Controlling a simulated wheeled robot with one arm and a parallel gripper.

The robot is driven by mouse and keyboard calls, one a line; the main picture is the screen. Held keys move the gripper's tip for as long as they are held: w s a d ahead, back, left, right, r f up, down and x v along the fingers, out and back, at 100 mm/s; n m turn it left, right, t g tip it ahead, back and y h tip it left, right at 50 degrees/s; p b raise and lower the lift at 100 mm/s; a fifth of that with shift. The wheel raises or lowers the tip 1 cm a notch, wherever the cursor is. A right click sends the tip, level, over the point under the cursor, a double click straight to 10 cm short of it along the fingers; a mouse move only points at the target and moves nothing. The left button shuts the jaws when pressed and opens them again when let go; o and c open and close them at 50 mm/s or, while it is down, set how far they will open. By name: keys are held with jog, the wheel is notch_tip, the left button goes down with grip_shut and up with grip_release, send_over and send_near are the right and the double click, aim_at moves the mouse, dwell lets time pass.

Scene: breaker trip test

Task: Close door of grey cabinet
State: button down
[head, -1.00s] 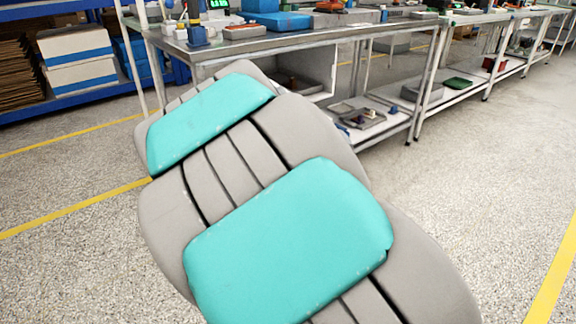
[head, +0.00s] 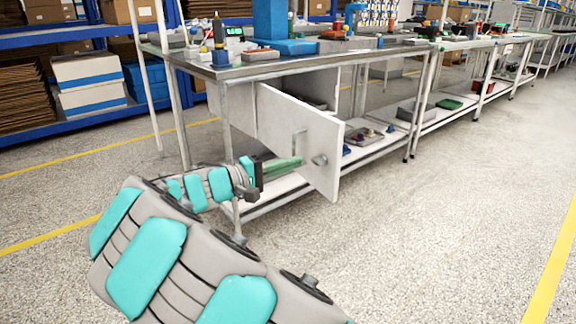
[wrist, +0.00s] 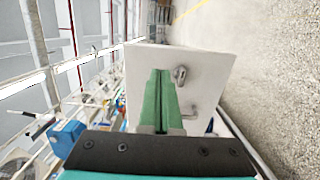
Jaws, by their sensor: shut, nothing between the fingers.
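The grey cabinet (head: 243,106) sits under the workbench top. Its pale door (head: 300,120) stands open, swung out toward the front of the bench, and shows a bar handle and a round knob. My gripper (head: 298,162) is at the lower part of the door, its green fingers shut and empty, pointing at the door face near the handle. In the wrist view the shut fingers (wrist: 160,85) lie in front of the door (wrist: 205,75), left of the knob and handle. I cannot tell whether the fingertips touch the door.
The workbench top (head: 270,68) holds tools, a blue box and small trays. A lower shelf (head: 375,144) carries small parts. Bench legs stand close to my arm. Blue racks with boxes (head: 90,83) are at the left. The floor at the right is clear.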

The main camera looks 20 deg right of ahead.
aim_at(336, 151)
jog(key=x, duration=1)
jog(key=shift+d, duration=0.2)
jog(key=shift+d, duration=0.1)
